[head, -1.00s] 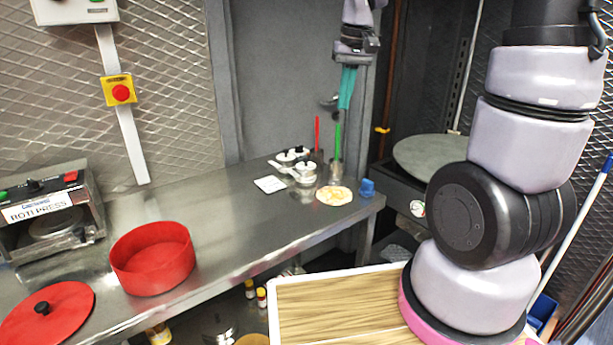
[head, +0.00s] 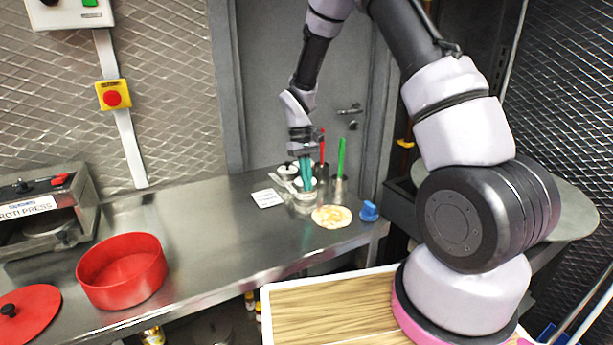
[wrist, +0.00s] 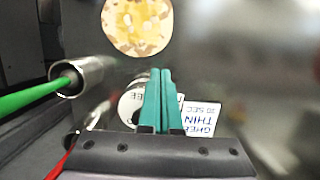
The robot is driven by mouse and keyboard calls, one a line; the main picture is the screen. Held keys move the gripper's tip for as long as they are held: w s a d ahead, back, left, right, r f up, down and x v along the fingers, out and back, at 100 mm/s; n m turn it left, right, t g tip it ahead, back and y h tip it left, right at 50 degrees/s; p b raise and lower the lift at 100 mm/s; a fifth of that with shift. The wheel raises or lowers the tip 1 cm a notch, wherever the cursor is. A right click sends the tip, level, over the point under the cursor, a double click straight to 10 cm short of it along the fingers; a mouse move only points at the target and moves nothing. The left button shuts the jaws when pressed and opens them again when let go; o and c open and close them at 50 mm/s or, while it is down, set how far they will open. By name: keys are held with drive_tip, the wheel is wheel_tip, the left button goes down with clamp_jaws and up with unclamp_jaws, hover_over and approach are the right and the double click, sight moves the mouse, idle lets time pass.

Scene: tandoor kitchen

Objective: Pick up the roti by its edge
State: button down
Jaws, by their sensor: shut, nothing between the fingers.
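The roti (head: 332,216) is a round, pale disc with brown patches, lying flat on the steel counter near its right end. It also shows in the wrist view (wrist: 138,24) at the top, beyond my fingertips. My gripper (head: 306,186) points down above the counter, just behind and left of the roti, over the small metal pots. Its teal fingers (wrist: 160,76) are together with nothing between them, and they are apart from the roti. The fingers partly cover the pots behind them.
A blue object (head: 369,210) sits right of the roti. A steel cup (wrist: 88,72) with a green-handled tool (head: 341,156) stands behind it. The counter's middle is clear.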

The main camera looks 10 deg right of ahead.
sight(325, 224)
drive_tip(key=x, duration=0.6)
drive_tip(key=shift+r, duration=0.1)
drive_tip(key=s+d, duration=0.1)
drive_tip(key=s, duration=0.4)
drive_tip(key=s+d, duration=0.1)
drive_tip(key=s, duration=0.1)
drive_tip(key=shift+s+d, duration=0.3)
